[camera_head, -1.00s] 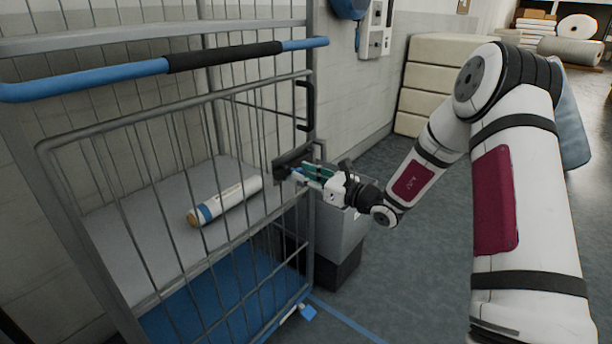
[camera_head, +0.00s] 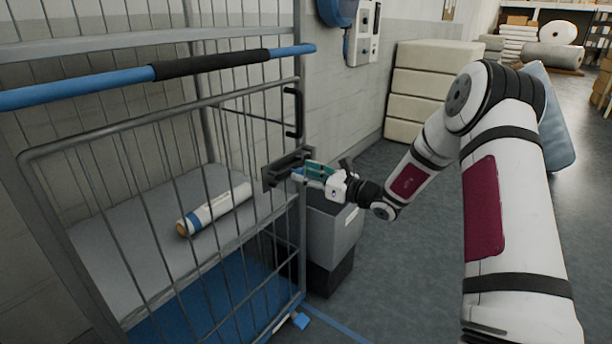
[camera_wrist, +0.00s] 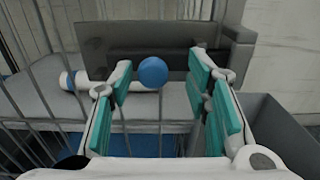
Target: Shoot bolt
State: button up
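The bolt's round blue knob (camera_wrist: 152,72) shows in the wrist view, in front of a dark grey bolt plate (camera_wrist: 135,38). The plate (camera_head: 287,170) is on the right edge of the wire cage gate (camera_head: 165,205) in the head view. My gripper (camera_wrist: 160,62) is open, with one teal-padded finger on each side of the knob and visible gaps. In the head view my gripper (camera_head: 308,173) is at the plate's right side. The knob is hard to make out there, and the bolt's rod is hidden.
A white roll with a blue band (camera_head: 215,208) lies on the cage's grey shelf (camera_head: 120,235). A grey bin (camera_head: 335,230) stands close below my gripper. Stacked cream blocks (camera_head: 430,90) are behind. The floor (camera_head: 400,270) on the right is clear.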

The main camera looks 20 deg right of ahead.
jog(key=v, duration=1.2)
dwell(0.3)
jog(key=shift+a, duration=0.15)
